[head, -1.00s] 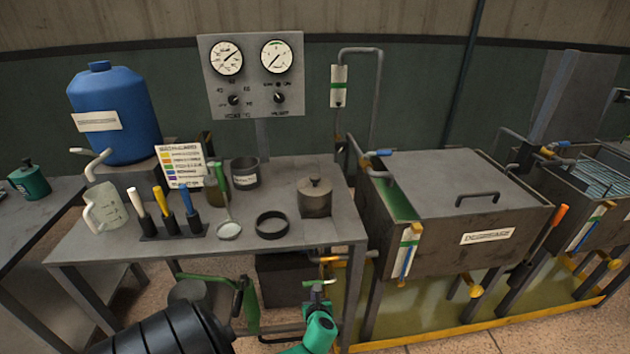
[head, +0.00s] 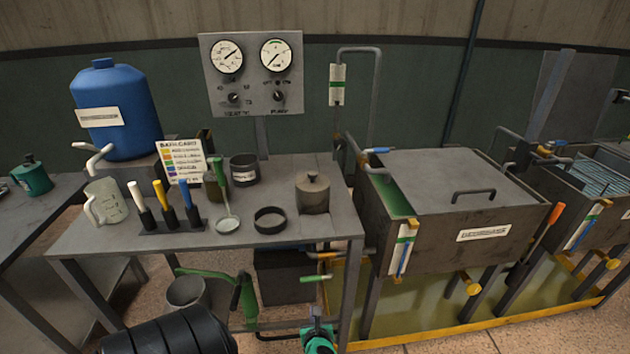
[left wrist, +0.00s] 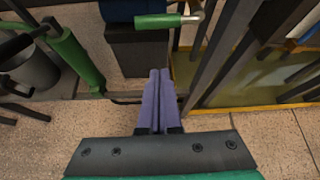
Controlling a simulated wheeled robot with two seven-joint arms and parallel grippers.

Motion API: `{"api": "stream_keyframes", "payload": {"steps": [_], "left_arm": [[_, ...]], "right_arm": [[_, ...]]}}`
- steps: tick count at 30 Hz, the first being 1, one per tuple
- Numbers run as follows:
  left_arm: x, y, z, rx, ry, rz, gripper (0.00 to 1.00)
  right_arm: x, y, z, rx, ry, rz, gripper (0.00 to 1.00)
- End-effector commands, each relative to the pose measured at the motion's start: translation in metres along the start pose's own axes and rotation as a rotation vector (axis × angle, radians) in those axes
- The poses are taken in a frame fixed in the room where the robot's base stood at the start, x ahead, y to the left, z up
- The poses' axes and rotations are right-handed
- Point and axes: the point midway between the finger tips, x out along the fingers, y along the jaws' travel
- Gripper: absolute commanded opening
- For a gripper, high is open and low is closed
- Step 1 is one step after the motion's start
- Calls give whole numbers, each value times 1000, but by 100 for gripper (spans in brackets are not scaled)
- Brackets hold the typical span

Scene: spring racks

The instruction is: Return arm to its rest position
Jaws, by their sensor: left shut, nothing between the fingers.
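My left gripper (left wrist: 159,78) shows in the left wrist view with its two purple fingers pressed together and nothing between them. It points over the floor, toward the lower part of the workbench. In the head view, the green wrist of my left arm (head: 320,342) sits at the bottom edge, low in front of the bench, and its fingers are hard to make out there. A black ribbed link of my arm (head: 172,332) shows at the bottom left. My right gripper is not in view.
A grey workbench (head: 315,228) carries a jug, colored-handled tools, a ring and a lidded pot. Green-handled piping (head: 314,278) and a bucket (head: 186,292) are below it. A lidded tank (head: 430,245) stands right, over a yellow-edged tray (head: 480,332).

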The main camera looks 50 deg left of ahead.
Motion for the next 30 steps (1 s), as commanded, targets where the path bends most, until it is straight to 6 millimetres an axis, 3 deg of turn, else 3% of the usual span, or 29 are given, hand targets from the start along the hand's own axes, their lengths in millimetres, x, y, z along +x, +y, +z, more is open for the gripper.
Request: {"api": "stream_keyframes", "payload": {"steps": [20,23,26,30], "left_arm": [[-4,1,-4,-11,12,2,0],[1,15,-36,-108,110,28,0],[2,46,-105,-356,313,117,0],[-26,102,-222,-909,600,403,0]], "right_arm": [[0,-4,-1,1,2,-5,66],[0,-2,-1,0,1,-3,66],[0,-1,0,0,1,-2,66],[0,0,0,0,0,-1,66]]}}
